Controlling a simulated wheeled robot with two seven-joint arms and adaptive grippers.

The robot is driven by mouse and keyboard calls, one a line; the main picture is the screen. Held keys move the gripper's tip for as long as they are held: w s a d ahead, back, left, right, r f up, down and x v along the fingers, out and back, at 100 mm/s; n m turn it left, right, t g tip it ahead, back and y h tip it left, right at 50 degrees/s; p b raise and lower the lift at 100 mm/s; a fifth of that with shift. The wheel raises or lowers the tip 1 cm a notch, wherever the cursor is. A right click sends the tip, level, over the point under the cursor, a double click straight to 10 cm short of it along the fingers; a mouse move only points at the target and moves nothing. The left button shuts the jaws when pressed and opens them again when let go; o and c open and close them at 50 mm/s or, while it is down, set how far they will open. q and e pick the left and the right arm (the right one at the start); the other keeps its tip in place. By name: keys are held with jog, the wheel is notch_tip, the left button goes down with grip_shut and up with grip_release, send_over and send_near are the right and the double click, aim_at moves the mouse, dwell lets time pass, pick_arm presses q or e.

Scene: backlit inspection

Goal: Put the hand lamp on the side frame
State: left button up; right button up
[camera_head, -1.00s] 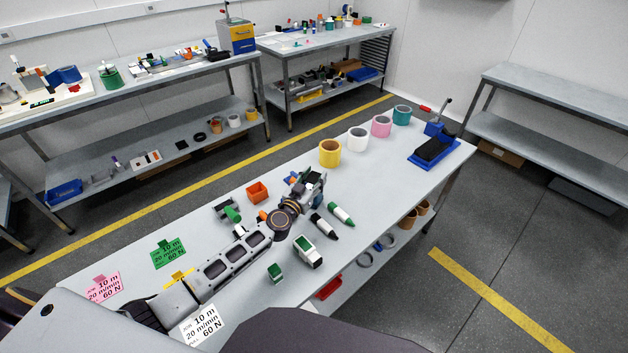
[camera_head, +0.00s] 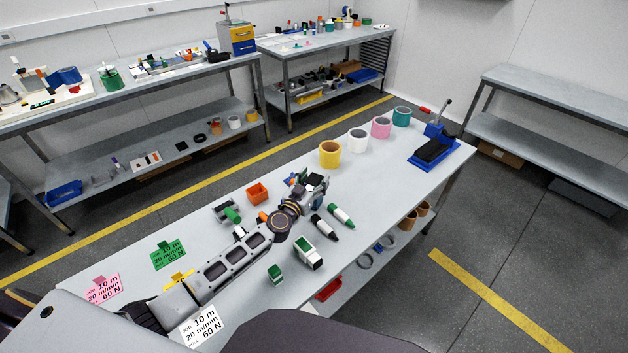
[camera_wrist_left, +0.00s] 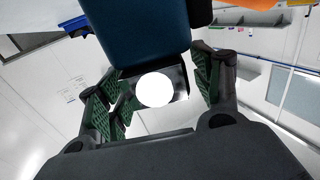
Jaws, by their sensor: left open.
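My left gripper (camera_head: 316,186) is low over the middle of the bench. In the left wrist view the gripper (camera_wrist_left: 158,95) is open, with green pads on both sides. Between the pads is a dark part with a bright white disc (camera_wrist_left: 155,90), which looks like the lit face of the hand lamp. A dark blue body (camera_wrist_left: 135,30) fills the top of that view, close to the camera; I cannot tell whether it belongs to the lamp. In the head view the gripper hides most of what is there. I cannot make out the side frame with certainty.
An orange bin (camera_head: 258,193) stands left of the gripper, and a green and a black marker (camera_head: 325,228) lie to its right. A white-and-green block (camera_head: 308,252) stands nearer. Several tape rolls (camera_head: 357,141) and a blue dispenser (camera_head: 434,152) are farther back. Clear bench lies around (camera_head: 385,185).

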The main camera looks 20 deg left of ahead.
aim_at(310, 185)
pick_arm(q)
jog(key=shift+r, duration=0.15)
jog(key=shift+s, duration=0.2)
jog(key=shift+s+a, duration=0.1)
jog(key=shift+s, duration=0.15)
jog(key=shift+s+a, duration=0.15)
jog(key=shift+s, duration=0.55)
jog(key=shift+s+a+p, duration=0.1)
jog(key=shift+s+p, duration=0.3)
jog(key=shift+s, duration=0.35)
jog(key=shift+s+a, duration=0.2)
jog(key=shift+s, duration=0.55)
jog(key=shift+s+a, duration=0.1)
jog(key=shift+s, duration=0.6)
jog(key=shift+s+a, duration=0.15)
jog(key=shift+s, duration=0.6)
jog(key=shift+s+a+p, duration=0.2)
jog(key=shift+s, duration=0.7)
jog(key=shift+s+a+p, duration=0.15)
jog(key=shift+s, duration=0.75)
pick_arm(e)
jog(key=shift+w+a+r, duration=0.1)
jog(key=shift+a+r, duration=0.55)
jog(key=shift+r, duration=0.15)
